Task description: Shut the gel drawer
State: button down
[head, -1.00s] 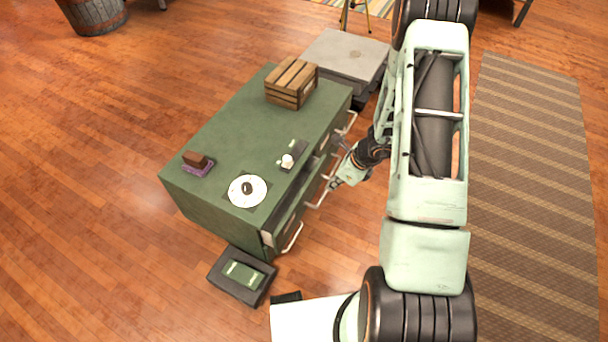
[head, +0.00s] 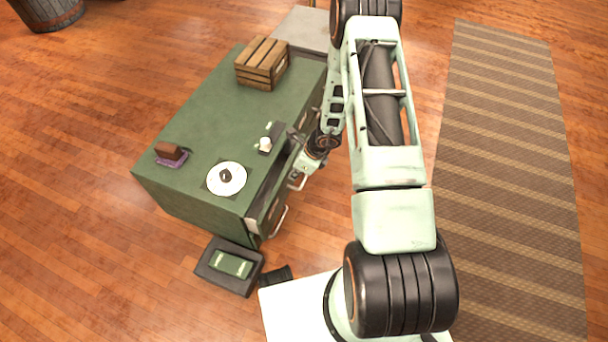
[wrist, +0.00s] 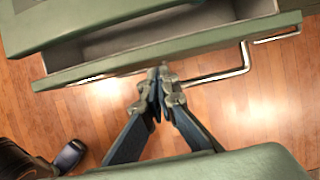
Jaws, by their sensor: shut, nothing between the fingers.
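A green cabinet (head: 210,125) stands left of my arm, with its drawer fronts facing right. An open drawer (wrist: 165,55) shows in the wrist view, with a grey, empty-looking interior and a green front panel. A bent metal handle (wrist: 225,75) shows beyond that panel's lower edge. No label is readable, so I cannot tell which drawer holds gel. My gripper (wrist: 160,75) is shut and empty, its fingertips at the drawer front's outer edge beside the handle; contact is unclear. In the head view my gripper (head: 299,178) is at the cabinet's front, partly hidden by my wrist.
A wooden crate (head: 262,62), a white plate (head: 226,179), a brown block on a purple base (head: 170,154) and a small dispenser (head: 265,146) stand on the cabinet top. A dark tray (head: 229,267) lies on the floor near its corner. A striped rug (head: 505,180) lies right.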

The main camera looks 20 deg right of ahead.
aim_at(282, 173)
jog(key=shift+w+a, duration=0.3)
jog(key=shift+a, duration=0.05)
jog(key=shift+w+a, duration=0.45)
jog(key=shift+a, duration=0.15)
jog(key=shift+w+a, duration=0.4)
jog(key=shift+a, duration=0.2)
jog(key=shift+d, duration=0.15)
